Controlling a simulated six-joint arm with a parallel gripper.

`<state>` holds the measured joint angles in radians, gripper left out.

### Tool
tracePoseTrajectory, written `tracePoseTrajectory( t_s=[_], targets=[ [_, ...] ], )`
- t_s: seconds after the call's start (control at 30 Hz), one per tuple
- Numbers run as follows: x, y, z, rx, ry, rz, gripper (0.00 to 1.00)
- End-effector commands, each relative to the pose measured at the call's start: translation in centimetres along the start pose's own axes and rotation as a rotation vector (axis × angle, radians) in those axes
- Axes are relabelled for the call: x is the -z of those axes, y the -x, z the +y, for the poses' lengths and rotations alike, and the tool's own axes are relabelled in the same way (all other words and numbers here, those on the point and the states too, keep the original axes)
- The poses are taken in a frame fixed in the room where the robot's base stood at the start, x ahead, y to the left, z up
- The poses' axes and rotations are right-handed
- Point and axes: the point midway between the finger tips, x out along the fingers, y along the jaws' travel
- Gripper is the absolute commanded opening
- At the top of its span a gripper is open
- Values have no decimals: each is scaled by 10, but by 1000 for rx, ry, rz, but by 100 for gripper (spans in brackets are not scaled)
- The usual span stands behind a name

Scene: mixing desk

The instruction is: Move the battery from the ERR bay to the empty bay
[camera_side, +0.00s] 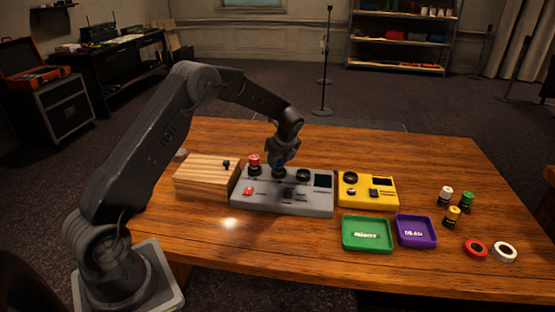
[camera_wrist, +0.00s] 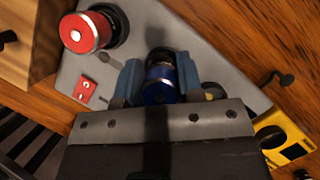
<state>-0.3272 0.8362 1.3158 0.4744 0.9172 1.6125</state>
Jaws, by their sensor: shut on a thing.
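My gripper (camera_side: 280,160) is shut on a blue battery (camera_wrist: 158,88) over the middle bay of the grey console (camera_side: 262,207). The blue battery stands about upright; whether it is still seated in the bay or slightly raised I cannot tell. In the wrist view my gripper's blue fingers (camera_wrist: 158,82) flank it. A red battery (camera_side: 254,160) stands in the console's left bay, and it also shows in the wrist view (camera_wrist: 84,33). The console's right bay (camera_side: 303,175) is a dark ring with no battery visible. The small screen (camera_side: 323,181) shows no readable text, and no ERR mark is legible.
A wooden box (camera_side: 205,178) adjoins the console on the left. A yellow device (camera_side: 366,195) with a dark round bay stands to its right. Green (camera_side: 367,247) and purple (camera_side: 416,245) trays lie in front. Loose batteries (camera_side: 453,216) and tape rolls (camera_side: 475,249) are farther right.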

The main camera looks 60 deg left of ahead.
Motion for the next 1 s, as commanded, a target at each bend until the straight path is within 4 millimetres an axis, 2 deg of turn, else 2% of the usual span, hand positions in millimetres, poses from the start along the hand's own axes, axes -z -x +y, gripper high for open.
tracePoseTrajectory(
  t_s=[0.67,0.7,0.8,1.0],
  targets=[
    [4,-11,0,0,0,-1,7],
    [5,-12,0,1,0,-1,35],
    [5,-12,0,1,0,-1,45],
    [5,-12,0,-1,0,0,45]
  ],
)
